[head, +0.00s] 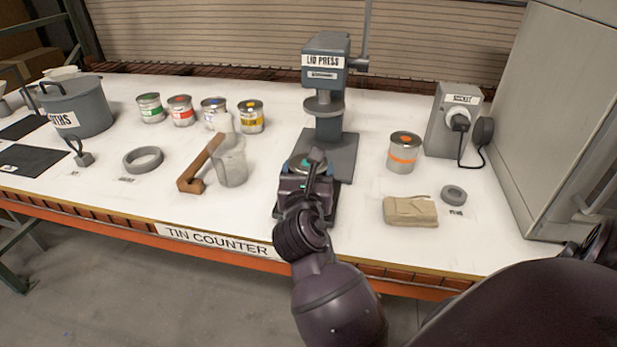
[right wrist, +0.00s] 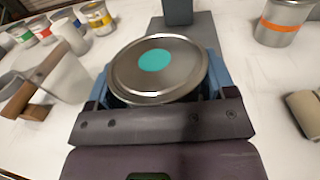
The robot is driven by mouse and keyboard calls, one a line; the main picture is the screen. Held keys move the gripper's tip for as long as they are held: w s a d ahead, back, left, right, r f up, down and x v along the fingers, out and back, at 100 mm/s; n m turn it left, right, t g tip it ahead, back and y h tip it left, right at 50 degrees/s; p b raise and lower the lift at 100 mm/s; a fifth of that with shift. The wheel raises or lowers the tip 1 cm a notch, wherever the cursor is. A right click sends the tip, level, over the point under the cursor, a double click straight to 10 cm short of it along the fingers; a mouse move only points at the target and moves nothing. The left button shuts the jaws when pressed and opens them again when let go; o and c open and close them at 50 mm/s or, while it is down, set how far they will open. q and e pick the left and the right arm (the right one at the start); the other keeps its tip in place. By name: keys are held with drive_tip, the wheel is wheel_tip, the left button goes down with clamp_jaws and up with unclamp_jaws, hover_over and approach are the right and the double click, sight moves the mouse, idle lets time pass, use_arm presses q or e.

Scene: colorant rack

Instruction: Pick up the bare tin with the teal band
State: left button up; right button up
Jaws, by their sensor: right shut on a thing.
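The tin with the teal mark (right wrist: 185,75) is between my right fingers in the right wrist view. Its round metal lid carries a teal dot; its side and band are mostly hidden by my gripper. My right gripper (head: 308,170) is shut on the tin in front of the lid press, with blue fingertips on both sides of it in the wrist view. I cannot tell whether the tin is clear of the counter. A tin with an orange band (head: 403,159) stands apart to the right. My left gripper is not in view.
The lid press (head: 327,85) stands just behind my right gripper. A clear beaker (head: 232,165) and brown wooden piece (head: 190,178) are to the left. Several labelled tins (head: 181,111) stand farther back. A folded cloth (head: 410,211) and grey ring (head: 453,195) lie right.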

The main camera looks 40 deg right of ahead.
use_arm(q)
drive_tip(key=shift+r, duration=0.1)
use_arm(e)
drive_tip(key=shift+r, duration=0.15)
drive_tip(key=shift+r+p, duration=0.55)
drive_tip(key=shift+r, duration=0.75)
drive_tip(key=shift+r+p, duration=0.3)
drive_tip(key=shift+r, duration=0.5)
wheel_tip(320, 180, up, 4)
drive_tip(key=shift+r+p, duration=0.1)
drive_tip(key=shift+p, duration=0.65)
drive_tip(key=shift+r, duration=0.35)
drive_tip(key=shift+r+p, duration=0.45)
drive_tip(key=shift+r, duration=0.45)
use_arm(q)
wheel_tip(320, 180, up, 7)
drive_tip(key=p, duration=0.2)
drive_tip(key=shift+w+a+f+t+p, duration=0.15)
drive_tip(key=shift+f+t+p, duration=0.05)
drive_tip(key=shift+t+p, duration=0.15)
use_arm(e)
wheel_tip(320, 180, up, 8)
drive_tip(key=shift+r, duration=0.2)
